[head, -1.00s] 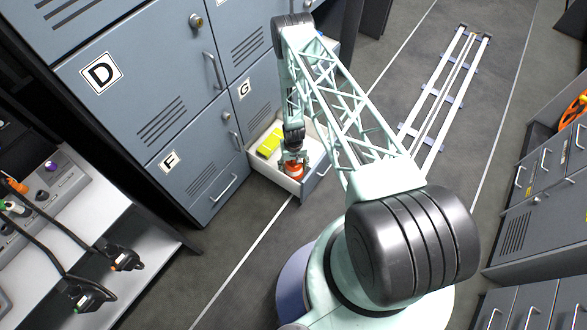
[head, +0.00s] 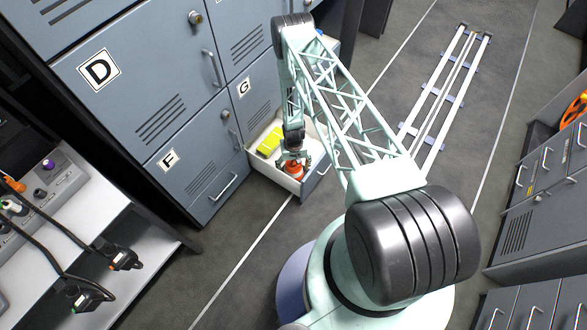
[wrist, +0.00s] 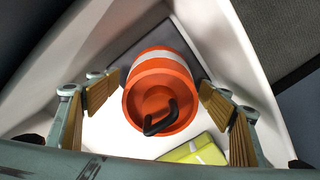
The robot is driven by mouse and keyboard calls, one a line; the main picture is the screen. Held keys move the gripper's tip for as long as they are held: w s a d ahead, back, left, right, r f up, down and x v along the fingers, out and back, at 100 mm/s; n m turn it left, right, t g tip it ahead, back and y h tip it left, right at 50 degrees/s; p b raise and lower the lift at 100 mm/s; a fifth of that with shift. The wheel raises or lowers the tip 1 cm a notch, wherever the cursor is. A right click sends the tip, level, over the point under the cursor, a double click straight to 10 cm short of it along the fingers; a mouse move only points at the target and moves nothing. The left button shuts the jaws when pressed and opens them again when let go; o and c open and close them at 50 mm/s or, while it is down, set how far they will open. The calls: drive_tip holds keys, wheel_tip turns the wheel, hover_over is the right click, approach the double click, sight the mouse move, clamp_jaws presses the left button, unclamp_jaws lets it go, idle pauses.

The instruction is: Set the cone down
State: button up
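The cone (wrist: 160,95) is an orange, barrel-like piece with a white band and a black handle on top. In the wrist view it is inside the white drawer (wrist: 225,40), near a corner, its top facing the camera. In the head view its orange body (head: 294,169) shows just below my gripper (head: 295,159). My gripper (wrist: 159,98) is open, its ribbed tan finger pads on both sides of the cone with visible gaps. The cone's base is hidden, so its contact with the drawer floor cannot be seen.
A yellow-green item (head: 270,142) lies in the drawer beside the cone, and shows in the wrist view (wrist: 195,152). The drawer walls stand close around my gripper. Blue-grey lockers (head: 200,150) rise to the left. A bench with cables (head: 75,220) stands at the lower left.

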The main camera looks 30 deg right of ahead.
drive_tip(key=shift+r, duration=0.2)
drive_tip(key=shift+r+p, duration=0.5)
drive_tip(key=shift+p, duration=0.2)
drive_tip(key=shift+r+p, duration=0.85)
drive_tip(key=shift+r, duration=5.05)
